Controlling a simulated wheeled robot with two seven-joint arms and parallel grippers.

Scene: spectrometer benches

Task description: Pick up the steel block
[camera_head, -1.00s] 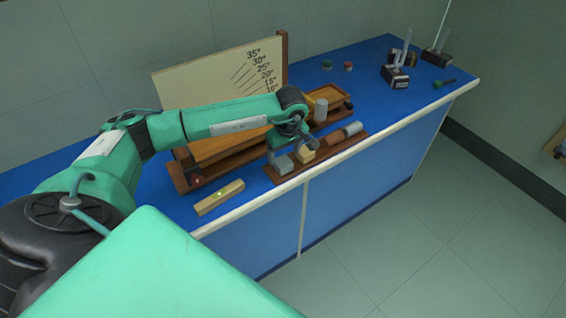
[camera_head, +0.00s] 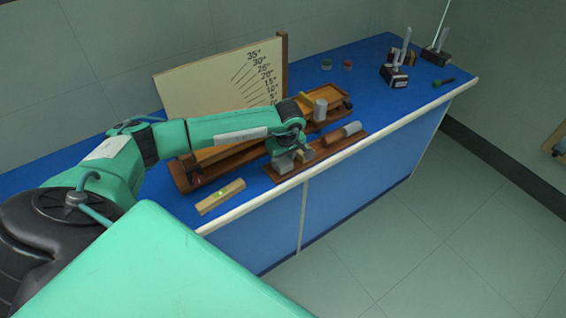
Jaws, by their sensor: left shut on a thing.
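The steel block (camera_head: 281,165) is a small grey block at the left end of the low wooden holder (camera_head: 290,176), near the front edge of the blue bench. My left gripper (camera_head: 284,158) comes down on it from above and is shut on it. The fingers are small in the view and partly hidden by the wrist. I cannot tell whether the block is clear of the holder. My right gripper is out of view.
A wooden ramp (camera_head: 205,172) and angle board (camera_head: 205,92) stand behind. A spirit level (camera_head: 220,196) lies at the front left. The bench's right part has free room.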

